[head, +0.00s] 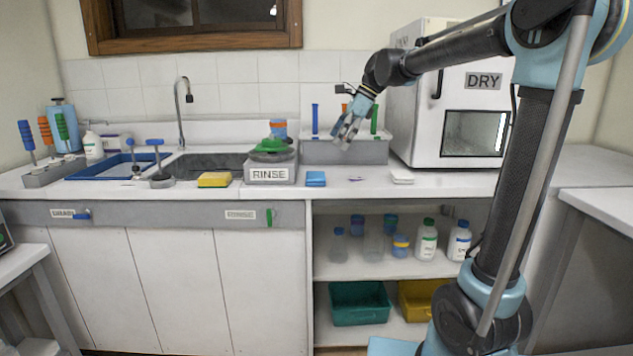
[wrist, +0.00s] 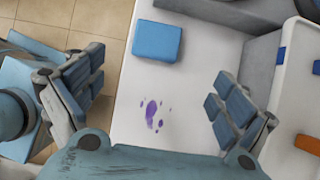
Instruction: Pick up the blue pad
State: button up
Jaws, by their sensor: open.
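The blue pad (head: 316,179) lies flat on the white counter, just right of the grey box labelled RINSE. In the wrist view the blue pad (wrist: 158,41) is near the top, beyond my fingertips and left of centre. My gripper (head: 346,133) is above the counter in front of the grey bin, up and to the right of the pad. Its two fingers stand wide apart with nothing between them in the wrist view (wrist: 150,105). A purple stain (wrist: 152,113) on the counter shows between them.
The RINSE box (head: 270,174) holds a green object. A yellow sponge (head: 214,180) lies to its left and a white pad (head: 401,177) lies to the right. The grey bin (head: 345,152) and DRY cabinet (head: 455,95) stand behind. The counter's front edge is close to the pad.

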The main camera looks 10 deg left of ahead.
send_near(316, 175)
jog(key=f, duration=0.1)
jog(key=a+f, duration=0.1)
jog(key=f, duration=0.1)
jog(key=shift+w+a+f, duration=0.1)
jog(key=shift+w+a, duration=0.05)
jog(key=shift+w, duration=0.1)
jog(key=shift+s+x, duration=0.15)
jog(key=shift+x, duration=1.2)
jog(key=shift+s+x, duration=0.1)
jog(key=shift+x, duration=1.25)
jog(key=shift+a+r, duration=0.15)
jog(key=shift+r, duration=0.05)
jog(key=c, duration=0.9)
jog(key=shift+c, duration=0.2)
jog(key=shift+r, duration=0.1)
notch_tip(316, 175, up, 10)
